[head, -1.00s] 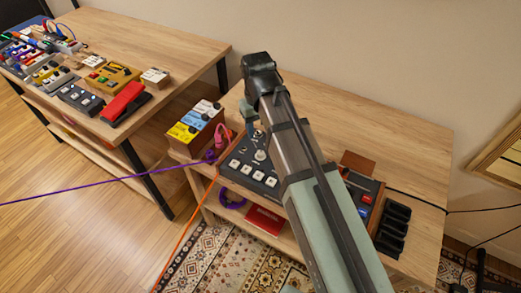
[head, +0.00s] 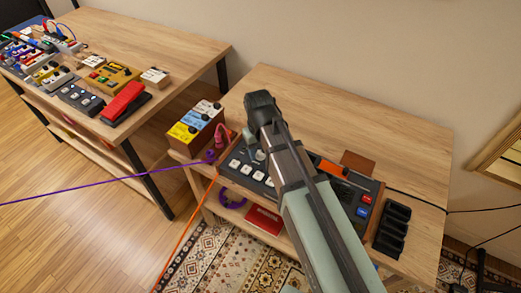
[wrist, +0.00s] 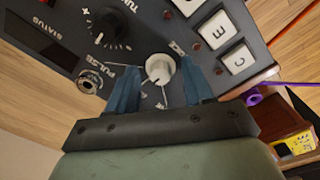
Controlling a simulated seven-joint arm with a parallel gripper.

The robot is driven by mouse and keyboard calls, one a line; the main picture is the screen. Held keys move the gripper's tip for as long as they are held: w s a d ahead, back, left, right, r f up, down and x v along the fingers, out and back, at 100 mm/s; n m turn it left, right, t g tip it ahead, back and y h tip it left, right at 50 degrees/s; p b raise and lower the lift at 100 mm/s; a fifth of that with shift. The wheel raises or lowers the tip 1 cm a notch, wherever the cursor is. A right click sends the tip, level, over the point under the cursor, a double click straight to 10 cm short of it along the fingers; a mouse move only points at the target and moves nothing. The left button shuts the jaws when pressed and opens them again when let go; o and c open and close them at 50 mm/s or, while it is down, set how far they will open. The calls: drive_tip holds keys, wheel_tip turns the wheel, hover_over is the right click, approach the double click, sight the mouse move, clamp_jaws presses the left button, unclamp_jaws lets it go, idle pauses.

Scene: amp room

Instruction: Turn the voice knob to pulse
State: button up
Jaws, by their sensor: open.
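The synth unit (head: 240,174) is a dark panel with a wooden surround on the desk. Its voice knob, a small cream knob (wrist: 158,68), has printed lines fanning out around it. The word PULSE (wrist: 104,79) is printed to its left in the wrist view. My gripper (wrist: 160,64) is open, with one blue finger on each side of the knob; I cannot tell whether either touches it. In the head view my gripper (head: 250,139) is over the panel and my arm covers its middle.
A black knob marked TUNE (wrist: 107,28) and a metal jack (wrist: 90,81) are close by on the panel. White keys (wrist: 238,59) are on the other side. A box of coloured pedals (head: 197,125) stands left of the unit, with pink and purple cables.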

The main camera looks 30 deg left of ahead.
drive_tip(key=shift+c, duration=0.3)
clamp_jaws()
idle(0.3)
drive_tip(key=m, duration=0.4)
drive_tip(key=shift+a+m, duration=0.1)
drive_tip(key=shift+m, duration=2.2)
drive_tip(key=shift+o, duration=0.3)
unclamp_jaws()
